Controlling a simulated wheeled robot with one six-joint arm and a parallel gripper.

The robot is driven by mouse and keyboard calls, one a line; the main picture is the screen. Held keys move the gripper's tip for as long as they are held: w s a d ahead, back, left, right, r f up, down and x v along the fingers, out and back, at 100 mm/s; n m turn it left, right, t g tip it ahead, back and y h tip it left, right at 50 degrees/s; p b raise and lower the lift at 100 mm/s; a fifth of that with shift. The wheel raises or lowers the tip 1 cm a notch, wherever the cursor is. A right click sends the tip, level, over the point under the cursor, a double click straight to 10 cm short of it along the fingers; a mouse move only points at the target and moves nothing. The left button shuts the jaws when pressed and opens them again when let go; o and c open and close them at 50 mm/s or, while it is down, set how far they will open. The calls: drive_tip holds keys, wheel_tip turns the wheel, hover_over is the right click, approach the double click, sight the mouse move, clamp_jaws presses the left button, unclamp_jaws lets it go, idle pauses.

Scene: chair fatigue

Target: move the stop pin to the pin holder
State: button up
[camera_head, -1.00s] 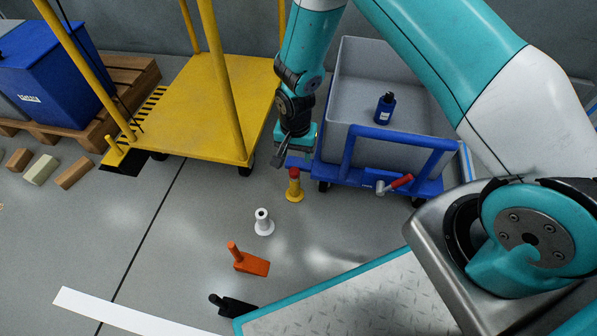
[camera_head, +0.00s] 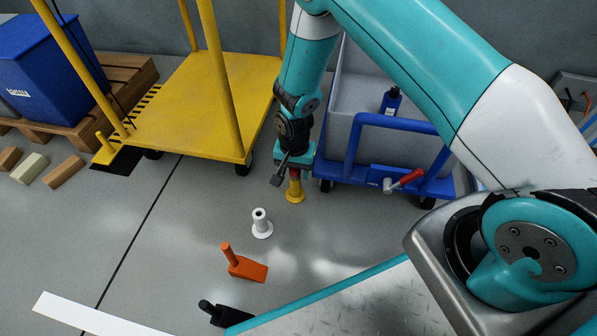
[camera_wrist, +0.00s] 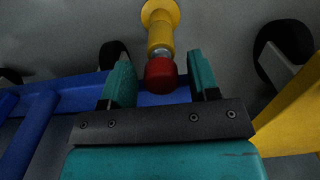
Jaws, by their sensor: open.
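The stop pin, with a red knob (camera_wrist: 160,75) on a short metal shaft, stands upright in a yellow flanged base (camera_head: 295,191) on the floor. My gripper (camera_head: 290,172) is just above it in the head view and partly hides the knob. In the wrist view, my open gripper (camera_wrist: 157,83) has one teal finger on each side of the red knob, with gaps on both sides. A white flanged tube (camera_head: 261,224) with an open top, apparently the pin holder, stands empty on the floor in front of the yellow base.
A blue-framed cart (camera_head: 355,155) with a red-handled lever (camera_head: 407,178) is close behind and right of my gripper. A yellow trolley (camera_head: 190,115) stands left. An orange wedge (camera_head: 246,266) and a black wedge (camera_head: 226,313) lie nearer. Floor left of the white tube is clear.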

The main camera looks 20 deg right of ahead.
drive_tip(key=c, duration=0.8)
drive_tip(key=shift+r, duration=0.15)
drive_tip(key=shift+w+r+p, duration=0.1)
drive_tip(key=shift+r+p, duration=2.5)
drive_tip(key=shift+r, duration=0.05)
drive_tip(key=shift+r+p, duration=1.95)
drive_tip(key=shift+p, duration=0.05)
